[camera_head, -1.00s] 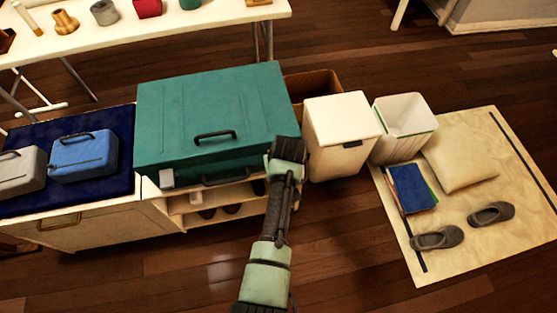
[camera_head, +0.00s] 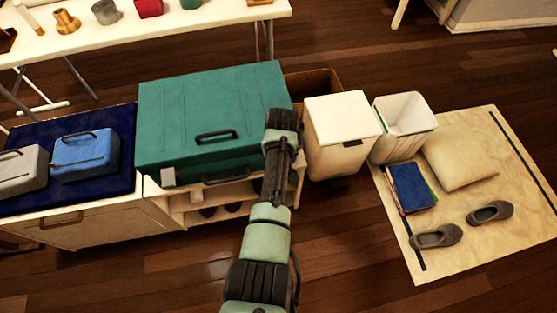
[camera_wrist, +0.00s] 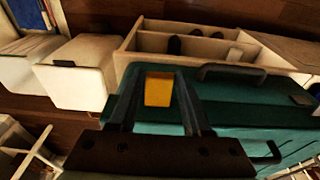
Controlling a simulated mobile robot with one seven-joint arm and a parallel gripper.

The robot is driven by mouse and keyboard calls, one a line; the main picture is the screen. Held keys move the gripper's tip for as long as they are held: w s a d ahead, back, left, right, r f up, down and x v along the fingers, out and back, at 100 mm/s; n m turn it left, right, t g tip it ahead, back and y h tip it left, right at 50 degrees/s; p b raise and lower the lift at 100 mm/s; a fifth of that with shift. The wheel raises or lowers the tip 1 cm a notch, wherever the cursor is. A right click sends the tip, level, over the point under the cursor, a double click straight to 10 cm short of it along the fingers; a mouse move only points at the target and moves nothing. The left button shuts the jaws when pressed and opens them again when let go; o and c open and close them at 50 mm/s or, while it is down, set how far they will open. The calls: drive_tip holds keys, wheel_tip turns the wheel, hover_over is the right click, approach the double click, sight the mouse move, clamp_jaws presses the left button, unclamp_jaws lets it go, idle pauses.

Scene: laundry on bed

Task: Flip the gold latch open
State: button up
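A teal hard case (camera_head: 215,110) lies flat on a low shelf unit, its lid shut. The gold latch (camera_wrist: 158,90) shows in the wrist view on the case's front edge, near one end. In the head view my arm hides it. My gripper (camera_wrist: 157,75) is open, its two dark fingers on either side of the latch in the picture; I cannot tell whether they touch it. In the head view my gripper (camera_head: 283,118) is over the case's right front corner, its fingers unclear. A pale latch (camera_head: 167,177) sits at the case's left front.
The case has a top handle (camera_head: 216,137) and a front handle (camera_wrist: 232,73). A white lidded bin (camera_head: 340,125) and an open white bin (camera_head: 402,125) stand just right of my arm. A blue case (camera_head: 85,155) lies to the left. The floor in front is clear.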

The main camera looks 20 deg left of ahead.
drive_tip(key=shift+o, duration=1.4)
wheel_tip(320, 180, up, 13)
drive_tip(key=s+d+p, duration=0.1)
drive_tip(key=p, duration=0.3)
drive_tip(key=shift+s, duration=0.35)
drive_tip(key=shift+f, duration=0.1)
